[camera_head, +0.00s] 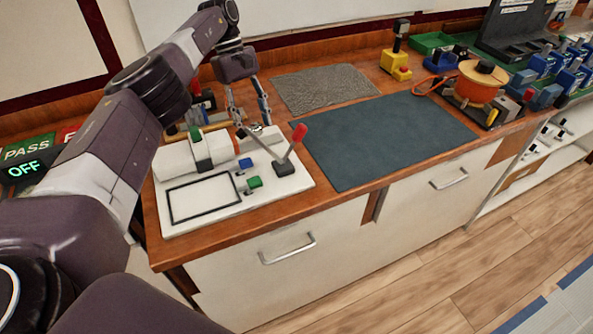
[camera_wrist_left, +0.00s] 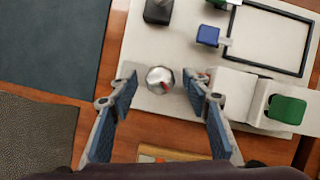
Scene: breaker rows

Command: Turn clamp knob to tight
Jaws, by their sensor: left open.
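The clamp knob (camera_wrist_left: 160,79) is a round silver knob with a small red mark at its right side. It stands on the white fixture board (camera_head: 290,199), near the board's far edge. My left gripper (camera_head: 254,118) is open above the knob, pointing down. In the left wrist view the open fingers (camera_wrist_left: 160,88) stand on either side of the knob, with a gap at each side. I cannot tell whether the fingertips reach down to its height. In the head view the knob is small and partly hidden by the fingers. My right gripper is not in view.
A red-handled lever (camera_head: 298,133) rises from a black base close to the right of the gripper. A white block with a green button (camera_wrist_left: 286,108) and a blue block (camera_wrist_left: 207,35) are nearby. A dark mat (camera_head: 385,140) lies clear to the right.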

